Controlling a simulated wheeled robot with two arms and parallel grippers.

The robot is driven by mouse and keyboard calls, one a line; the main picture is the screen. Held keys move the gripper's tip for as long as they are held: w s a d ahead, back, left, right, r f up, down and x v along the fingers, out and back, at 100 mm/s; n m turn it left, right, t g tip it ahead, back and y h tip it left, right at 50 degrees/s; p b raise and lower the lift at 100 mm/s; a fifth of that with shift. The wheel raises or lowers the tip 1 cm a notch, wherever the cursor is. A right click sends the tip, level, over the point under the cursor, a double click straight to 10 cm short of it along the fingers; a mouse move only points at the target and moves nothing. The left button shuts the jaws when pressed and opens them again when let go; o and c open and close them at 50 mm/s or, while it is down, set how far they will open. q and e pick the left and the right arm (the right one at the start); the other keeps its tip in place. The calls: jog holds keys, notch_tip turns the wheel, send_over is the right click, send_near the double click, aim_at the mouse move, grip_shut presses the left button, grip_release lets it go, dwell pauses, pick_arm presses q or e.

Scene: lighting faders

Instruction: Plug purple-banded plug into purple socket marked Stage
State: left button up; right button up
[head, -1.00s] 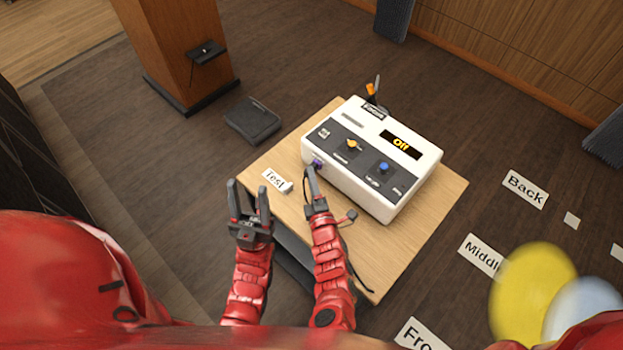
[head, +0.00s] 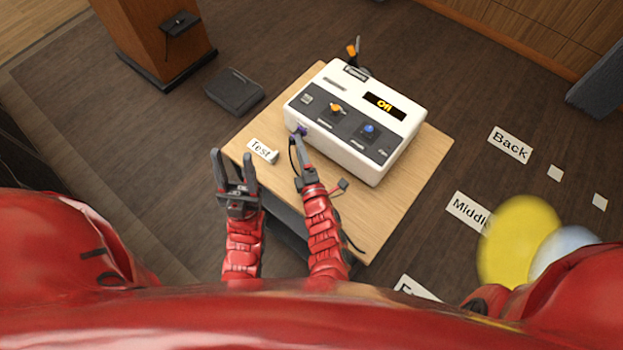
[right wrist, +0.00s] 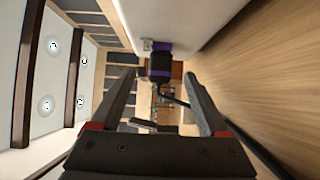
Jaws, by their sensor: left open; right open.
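The white lighting box (head: 355,120) stands on a wooden table, its display reading "Off". The purple-banded plug (right wrist: 160,65) is against the white side of the box in the right wrist view, with purple at both ends of its dark body and a dark cable trailing from it. I cannot tell how deep it sits in a socket. In the head view a purple spot (head: 301,130) shows at the box's left front corner. My right gripper (head: 299,158) is open beside it, its fingers either side of the plug. My left gripper (head: 234,168) is open and empty at the table's left edge.
A "Test" card (head: 262,150) lies on the table (head: 415,185) left of the box. A dark cable runs over the table's front part. Floor cards "Back" (head: 510,145) and "Middle" (head: 467,211) lie to the right. A wooden lectern (head: 150,35) stands at the back left.

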jog(key=b+v, duration=0.2)
jog(key=v, duration=1.3)
jog(key=shift+s, duration=0.3)
